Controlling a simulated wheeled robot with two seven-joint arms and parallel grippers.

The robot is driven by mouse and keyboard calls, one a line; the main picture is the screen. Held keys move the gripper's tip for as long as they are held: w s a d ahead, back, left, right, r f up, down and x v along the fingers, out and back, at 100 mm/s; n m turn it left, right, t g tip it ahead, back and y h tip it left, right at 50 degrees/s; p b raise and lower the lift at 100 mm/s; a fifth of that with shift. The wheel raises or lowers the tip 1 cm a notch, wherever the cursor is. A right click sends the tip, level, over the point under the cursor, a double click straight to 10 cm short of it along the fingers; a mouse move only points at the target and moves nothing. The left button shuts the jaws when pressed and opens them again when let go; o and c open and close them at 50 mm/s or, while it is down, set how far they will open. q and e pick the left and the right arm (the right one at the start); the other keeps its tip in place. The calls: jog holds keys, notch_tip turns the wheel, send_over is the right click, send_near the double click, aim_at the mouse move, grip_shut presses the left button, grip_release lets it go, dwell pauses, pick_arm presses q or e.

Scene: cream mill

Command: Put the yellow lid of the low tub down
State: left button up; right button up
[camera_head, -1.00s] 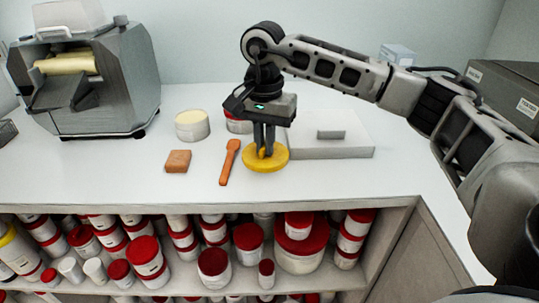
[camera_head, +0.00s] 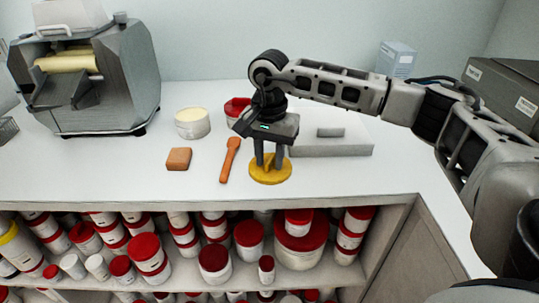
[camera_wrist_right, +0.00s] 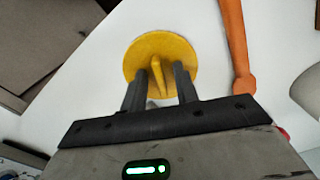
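The yellow lid (camera_head: 283,175) lies flat on the white counter near its front edge. Its upright grip tab shows in the right wrist view on the lid (camera_wrist_right: 143,52). My right gripper (camera_head: 269,164) is directly over the lid, pointing down, with its fingers spread and a gap around the tab (camera_wrist_right: 158,76). The low tub (camera_head: 192,125), white with pale yellow content, stands uncovered behind and to the left. My left gripper is not in view.
An orange spatula (camera_head: 230,158) lies just left of the lid, with a brown block (camera_head: 179,159) further left. A red-topped tub (camera_head: 236,106) is partly hidden behind my gripper. A grey slab (camera_head: 340,150) is at the right, a mill (camera_head: 100,85) at the left.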

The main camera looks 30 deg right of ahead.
aim_at(269, 159)
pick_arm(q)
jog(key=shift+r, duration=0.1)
pick_arm(e)
jog(key=shift+r, duration=0.25)
pick_arm(q)
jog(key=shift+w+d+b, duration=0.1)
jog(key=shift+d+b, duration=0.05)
jog(key=shift+b, duration=0.25)
pick_arm(e)
notch_tip(269, 159, up, 12)
jog(key=shift+f, duration=0.1)
